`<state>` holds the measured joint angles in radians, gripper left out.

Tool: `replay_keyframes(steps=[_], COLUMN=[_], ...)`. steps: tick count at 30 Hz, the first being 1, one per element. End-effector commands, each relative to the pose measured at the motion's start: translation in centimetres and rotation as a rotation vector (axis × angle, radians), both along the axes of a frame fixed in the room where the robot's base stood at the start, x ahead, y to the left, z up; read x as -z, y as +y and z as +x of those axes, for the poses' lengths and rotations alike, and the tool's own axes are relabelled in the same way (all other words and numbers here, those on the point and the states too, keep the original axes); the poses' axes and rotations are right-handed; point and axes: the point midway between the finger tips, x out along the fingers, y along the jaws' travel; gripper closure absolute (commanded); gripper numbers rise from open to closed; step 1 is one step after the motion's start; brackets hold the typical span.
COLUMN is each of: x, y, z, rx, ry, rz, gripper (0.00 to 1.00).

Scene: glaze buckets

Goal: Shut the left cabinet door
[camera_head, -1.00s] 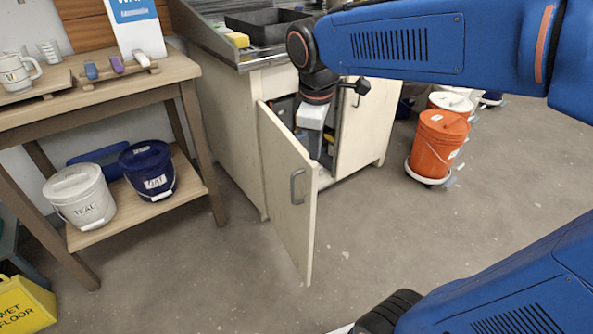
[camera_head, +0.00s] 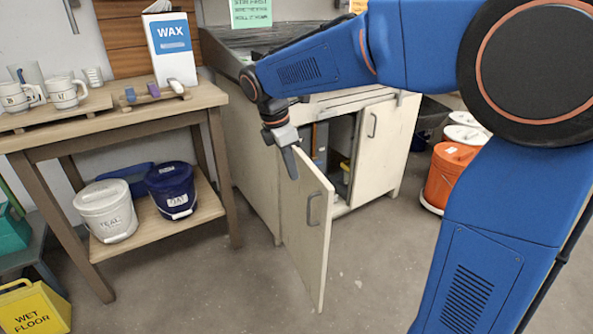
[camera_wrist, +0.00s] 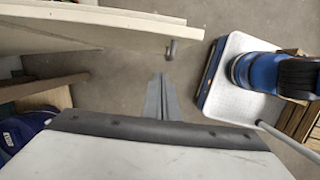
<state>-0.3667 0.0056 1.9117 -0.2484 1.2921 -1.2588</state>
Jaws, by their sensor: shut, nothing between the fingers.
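The left cabinet door (camera_head: 306,225) stands open, swung out toward me, its outer face with a grey handle (camera_head: 314,208) visible. The cream cabinet (camera_head: 253,175) is behind it, its interior partly showing. My gripper (camera_head: 294,174) is shut and empty, pointing down near the door's top edge toward the hinge side. In the wrist view the closed fingers (camera_wrist: 163,95) are apart from the door (camera_wrist: 70,37) and on the same side as its handle (camera_wrist: 171,48). The exact gap is hard to judge.
The right cabinet door (camera_head: 374,148) looks shut. A wooden table (camera_head: 120,118) with mugs stands left, with white (camera_head: 106,211) and dark blue (camera_head: 172,190) buckets on its shelf. An orange bucket (camera_head: 447,175) stands right. Floor before the door is clear.

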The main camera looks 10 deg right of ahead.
Motion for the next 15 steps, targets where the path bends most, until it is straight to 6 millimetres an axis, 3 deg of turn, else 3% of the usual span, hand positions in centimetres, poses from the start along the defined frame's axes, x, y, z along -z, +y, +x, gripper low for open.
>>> replay_keyframes(steps=[12,15], x=[7.2,7.5], y=[-1.8,-3.1], z=[0.2,0.4], rx=[0.003,0.005], ry=[0.002,-0.002], rz=[0.0,0.001], gripper=[1.0,1.0])
